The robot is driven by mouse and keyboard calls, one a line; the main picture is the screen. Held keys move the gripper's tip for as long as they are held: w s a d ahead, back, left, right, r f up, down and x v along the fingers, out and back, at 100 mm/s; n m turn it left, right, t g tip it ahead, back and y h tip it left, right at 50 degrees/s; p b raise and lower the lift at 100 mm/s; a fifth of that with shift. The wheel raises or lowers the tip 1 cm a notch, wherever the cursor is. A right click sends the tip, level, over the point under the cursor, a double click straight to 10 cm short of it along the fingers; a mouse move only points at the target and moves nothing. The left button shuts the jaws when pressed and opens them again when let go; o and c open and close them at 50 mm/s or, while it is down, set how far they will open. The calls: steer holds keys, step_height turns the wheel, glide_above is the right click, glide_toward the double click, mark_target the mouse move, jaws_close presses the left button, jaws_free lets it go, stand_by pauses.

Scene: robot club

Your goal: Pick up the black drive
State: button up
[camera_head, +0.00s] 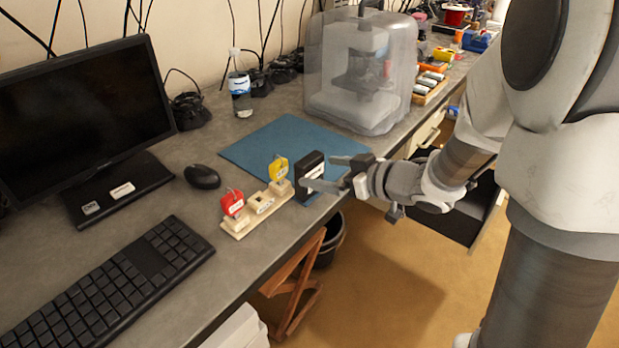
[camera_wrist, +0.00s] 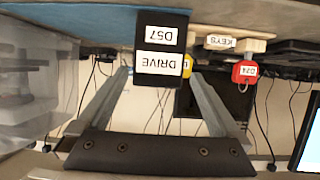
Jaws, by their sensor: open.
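The black drive (camera_head: 310,166) stands upright at the front edge of the blue mat (camera_head: 262,143) on the grey bench. In the wrist view the drive (camera_wrist: 163,31) shows upside down, with white labels reading "DRIVE" and "D57". My gripper (camera_head: 319,172) reaches in from the right over the bench edge, its jaws open at the drive. In the wrist view the fingers (camera_wrist: 158,76) are spread, one to each side of the drive's lower part in the picture. I cannot tell whether either finger touches it.
A wooden key holder (camera_head: 262,208) with a red tag (camera_head: 232,204) and a yellow tag (camera_head: 278,169) stands just left of the drive. A mouse (camera_head: 202,176), keyboard (camera_head: 105,287) and monitor (camera_head: 85,115) lie farther left. A clear-covered machine (camera_head: 360,75) stands behind.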

mark_target(315, 168)
steer(key=b+x, duration=0.1)
steer(key=x, duration=0.4)
steer(key=shift+w+r, duration=0.15)
steer(key=c, duration=1.3)
